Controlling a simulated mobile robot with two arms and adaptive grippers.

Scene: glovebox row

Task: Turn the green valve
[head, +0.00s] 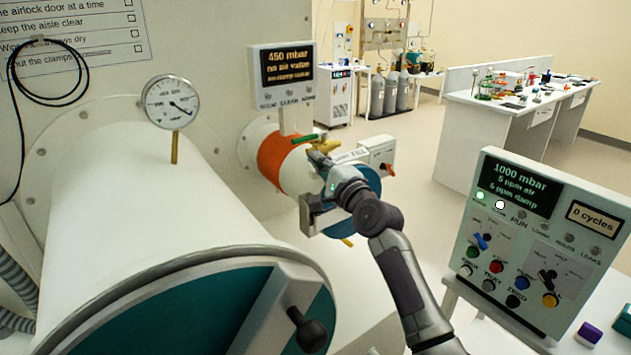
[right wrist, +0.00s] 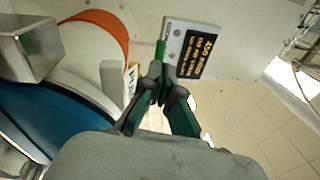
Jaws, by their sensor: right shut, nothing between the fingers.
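The green valve (head: 305,139) shows as a slim green lever on top of the small airlock cylinder, beside its orange band. In the right wrist view the green lever (right wrist: 161,49) stands just beyond my fingertips. My right gripper (head: 317,157) is over the cylinder, just in front of the lever, with its fingers together and empty. The closed fingers also show in the right wrist view (right wrist: 158,78). I cannot tell whether the fingertips touch the lever. My left gripper is not in view.
A yellow lever (head: 327,147) sits close to the right of the green one. A sign display (head: 283,72) reading 450 mbar rises behind. The large white cylinder (head: 130,215) with a dial gauge (head: 171,102) fills the left. A control panel (head: 530,235) stands at right.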

